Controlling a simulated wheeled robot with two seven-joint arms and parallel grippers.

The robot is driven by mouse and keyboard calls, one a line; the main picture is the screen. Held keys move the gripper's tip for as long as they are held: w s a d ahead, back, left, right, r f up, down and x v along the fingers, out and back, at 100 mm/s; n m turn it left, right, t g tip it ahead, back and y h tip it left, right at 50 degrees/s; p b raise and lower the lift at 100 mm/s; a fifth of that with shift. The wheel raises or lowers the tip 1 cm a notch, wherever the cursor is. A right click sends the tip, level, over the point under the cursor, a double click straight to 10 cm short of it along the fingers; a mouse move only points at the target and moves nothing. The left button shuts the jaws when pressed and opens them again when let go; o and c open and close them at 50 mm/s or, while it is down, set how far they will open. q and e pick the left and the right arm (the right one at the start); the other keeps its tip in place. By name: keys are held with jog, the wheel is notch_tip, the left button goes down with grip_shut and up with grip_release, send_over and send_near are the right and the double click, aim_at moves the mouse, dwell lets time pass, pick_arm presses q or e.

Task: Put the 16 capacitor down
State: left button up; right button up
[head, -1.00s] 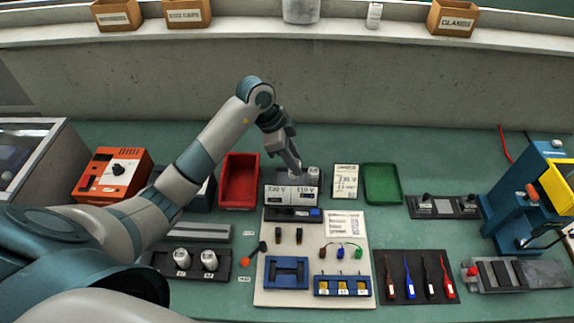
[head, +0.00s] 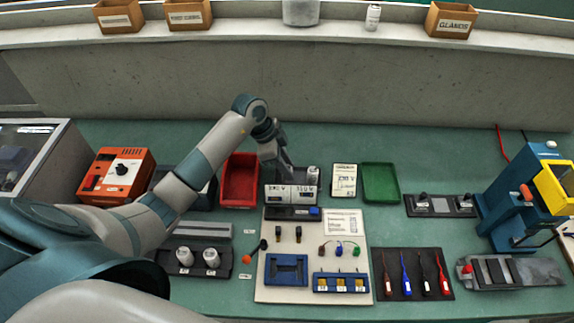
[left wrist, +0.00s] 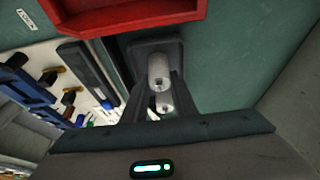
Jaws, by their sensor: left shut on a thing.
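My left gripper (head: 286,173) is shut on a white capacitor (left wrist: 158,68), which shows between the fingertips in the left wrist view. It is over or in the dark holder (left wrist: 178,47) behind the tester with the white label plate (head: 291,196); I cannot tell if the capacitor touches the holder. In the head view the gripper hides it. A second white capacitor (head: 313,174) stands at the holder's right end and shows between the fingers in the left wrist view (left wrist: 163,102). I cannot read a number on either. My right gripper is not in view.
A red bin (head: 239,181) stands close to the left of the gripper. A paper card (head: 344,180) and a green tray (head: 380,183) lie to the right. Two more white capacitors (head: 185,256) stand in a dark rack at front left. A pale board with parts (head: 340,257) lies in front.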

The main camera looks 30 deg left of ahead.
pick_arm(q)
jog(key=shift+f, duration=0.2)
jog(key=shift+f, duration=0.1)
jog(key=o, duration=1)
jog(key=shift+o, duration=0.2)
jog(key=b+v, duration=0.2)
jog(key=v, duration=1)
jog(key=shift+b, duration=0.35)
